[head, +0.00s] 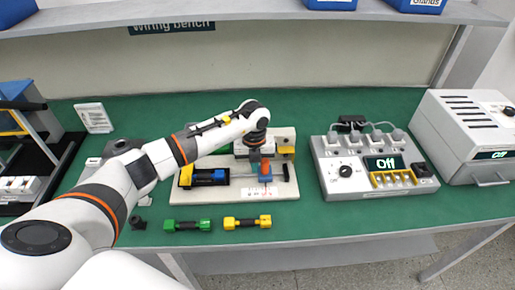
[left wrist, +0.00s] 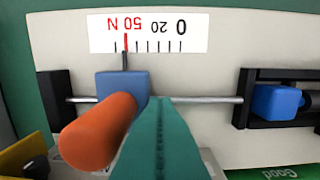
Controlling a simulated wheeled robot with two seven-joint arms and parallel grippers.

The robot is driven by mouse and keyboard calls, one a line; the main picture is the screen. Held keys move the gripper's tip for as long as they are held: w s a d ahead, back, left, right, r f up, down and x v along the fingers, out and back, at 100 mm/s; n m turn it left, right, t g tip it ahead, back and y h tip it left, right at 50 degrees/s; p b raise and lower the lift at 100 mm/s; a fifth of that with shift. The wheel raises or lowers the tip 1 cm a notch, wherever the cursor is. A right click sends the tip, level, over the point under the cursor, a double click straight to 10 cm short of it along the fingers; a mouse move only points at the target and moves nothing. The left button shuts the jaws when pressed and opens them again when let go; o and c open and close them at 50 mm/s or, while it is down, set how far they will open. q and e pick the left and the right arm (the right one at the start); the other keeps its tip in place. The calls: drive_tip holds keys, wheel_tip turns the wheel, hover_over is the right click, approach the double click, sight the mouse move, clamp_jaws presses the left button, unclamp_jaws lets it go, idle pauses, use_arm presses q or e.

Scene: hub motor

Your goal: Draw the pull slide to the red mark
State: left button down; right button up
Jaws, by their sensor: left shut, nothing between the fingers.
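The pull slide is a blue block (left wrist: 122,88) with an orange handle (left wrist: 97,130), riding on a thin metal rod; in the head view its orange handle (head: 265,168) is at the right part of the white board. In the left wrist view its black pointer lines up with the red mark (left wrist: 127,42) at 50 N on the white scale (left wrist: 150,32). My left gripper (left wrist: 160,125) is shut and empty, right beside the handle; whether they touch I cannot tell. It also shows in the head view (head: 256,154), over the board.
A grey power box (head: 345,185) reading Off stands right of the board (head: 285,190), with a larger grey unit (head: 465,135) beyond it. Green (head: 187,225) and yellow (head: 247,222) dumbbell-shaped pieces lie in front.

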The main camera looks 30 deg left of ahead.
use_arm(q)
drive_tip(key=shift+s+a, duration=0.2)
drive_tip(key=shift+a, duration=0.1)
wheel_tip(320, 180, up, 8)
drive_tip(key=p, duration=0.6)
idle(0.5)
